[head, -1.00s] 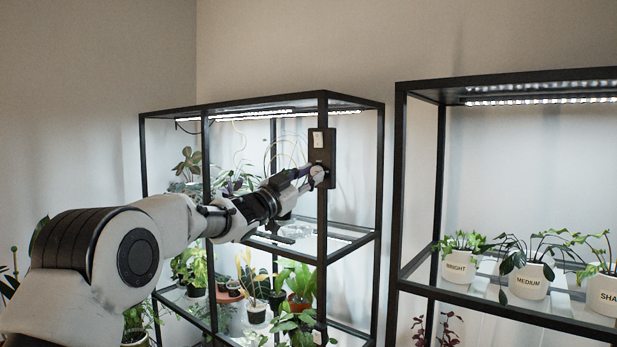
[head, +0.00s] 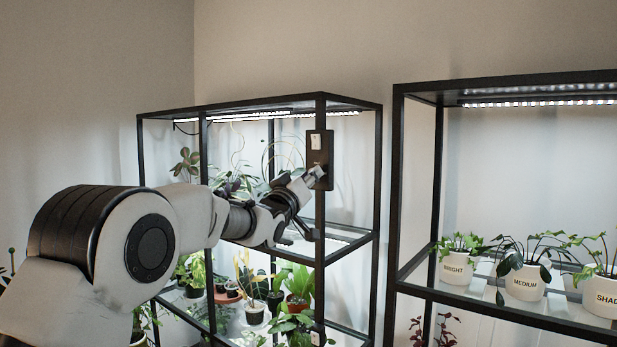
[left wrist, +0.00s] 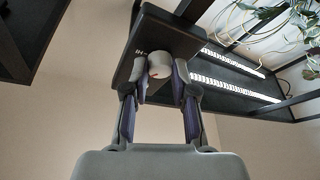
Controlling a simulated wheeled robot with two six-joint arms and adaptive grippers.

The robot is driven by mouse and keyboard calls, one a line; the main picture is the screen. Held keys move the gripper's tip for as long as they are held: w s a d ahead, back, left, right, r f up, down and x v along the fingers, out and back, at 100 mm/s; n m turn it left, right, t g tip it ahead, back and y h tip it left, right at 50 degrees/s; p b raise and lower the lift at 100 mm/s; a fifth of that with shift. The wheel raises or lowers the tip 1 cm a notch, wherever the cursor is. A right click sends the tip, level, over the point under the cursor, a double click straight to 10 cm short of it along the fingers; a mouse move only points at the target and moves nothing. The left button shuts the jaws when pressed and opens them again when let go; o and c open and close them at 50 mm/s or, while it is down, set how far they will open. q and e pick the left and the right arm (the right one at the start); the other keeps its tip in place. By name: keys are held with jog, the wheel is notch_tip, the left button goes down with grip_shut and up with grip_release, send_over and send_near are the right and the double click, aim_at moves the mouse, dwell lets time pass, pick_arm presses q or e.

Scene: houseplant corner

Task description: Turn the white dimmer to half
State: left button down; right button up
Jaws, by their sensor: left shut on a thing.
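The white dimmer (left wrist: 160,64) is a small round knob with a reddish mark on its face, on a black control box (head: 320,146) fixed to the front post of the left shelf. My left gripper (left wrist: 164,78) is shut on the knob, with one finger on each side of it in the left wrist view. In the head view the left gripper (head: 314,177) reaches the lower part of the box, and its fingers largely hide the knob. The knob's exact setting cannot be read. My right gripper is not in view.
A white switch (head: 316,142) sits above the knob on the box. Potted plants (head: 298,302) fill the left shelf behind my arm. The right shelf (head: 398,190) holds labelled white pots (head: 525,282). The gap between the shelves is open.

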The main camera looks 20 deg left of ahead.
pick_arm(q)
jog(key=n+y, duration=0.1)
jog(key=n, duration=0.1)
jog(key=n+p, duration=0.1)
jog(key=n, duration=0.2)
jog(key=n+g+y, duration=0.1)
jog(key=n, duration=0.1)
jog(key=shift+s+d+r+y, duration=0.1)
jog(key=shift+r+y, duration=0.2)
jog(key=shift+n, duration=0.3)
jog(key=c, duration=0.9)
grip_release()
jog(key=shift+f, duration=0.1)
jog(key=shift+c, duration=0.2)
jog(key=s+f, duration=0.2)
jog(key=s, duration=0.9)
jog(key=shift+s, duration=0.35)
jog(key=shift+w, duration=0.1)
